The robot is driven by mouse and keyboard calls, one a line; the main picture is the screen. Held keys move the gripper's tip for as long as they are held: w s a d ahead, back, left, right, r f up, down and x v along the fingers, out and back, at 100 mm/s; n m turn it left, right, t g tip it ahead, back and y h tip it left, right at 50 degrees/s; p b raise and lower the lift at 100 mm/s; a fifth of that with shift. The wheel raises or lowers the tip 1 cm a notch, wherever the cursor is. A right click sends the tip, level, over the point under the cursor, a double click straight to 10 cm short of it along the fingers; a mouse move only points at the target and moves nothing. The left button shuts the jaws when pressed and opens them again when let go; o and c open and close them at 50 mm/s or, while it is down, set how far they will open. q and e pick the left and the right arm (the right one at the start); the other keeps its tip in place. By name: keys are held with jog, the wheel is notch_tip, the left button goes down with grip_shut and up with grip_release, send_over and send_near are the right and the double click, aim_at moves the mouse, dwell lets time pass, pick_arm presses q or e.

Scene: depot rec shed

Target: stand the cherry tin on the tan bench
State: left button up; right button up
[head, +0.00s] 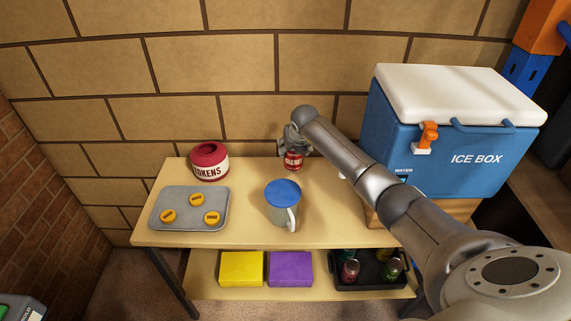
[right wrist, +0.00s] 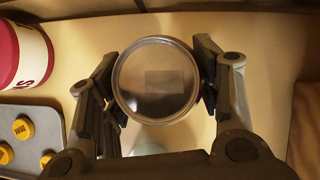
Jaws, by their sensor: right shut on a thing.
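The cherry tin (head: 293,160) is a small red tin at the back of the tan bench (head: 245,236). My right gripper (head: 297,143) is shut on it from above. In the right wrist view the tin's round metal lid (right wrist: 157,80) lies between the two fingers of the right gripper (right wrist: 155,88), which touch its sides. The tin looks upright. It is at or just above the bench top; I cannot tell whether its base touches. My left gripper is not in view.
A tokens tub (head: 209,162), a grey tray (head: 176,222) with orange tokens and a blue-lidded jug (head: 282,201) stand on the bench. A blue ice box (head: 440,150) is at the right. Yellow and purple boxes and a black tray (head: 376,280) of cans sit on the lower shelf.

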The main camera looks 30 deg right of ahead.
aim_at(294, 159)
jog(key=shift+w+f, duration=0.1)
jog(key=shift+f, duration=2.3)
jog(key=shift+f, duration=0.1)
jog(key=o, duration=1.3)
jog(key=shift+c, duration=0.2)
jog(key=shift+p, duration=0.35)
jog(key=v, duration=1.2)
jog(key=shift+b, duration=0.35)
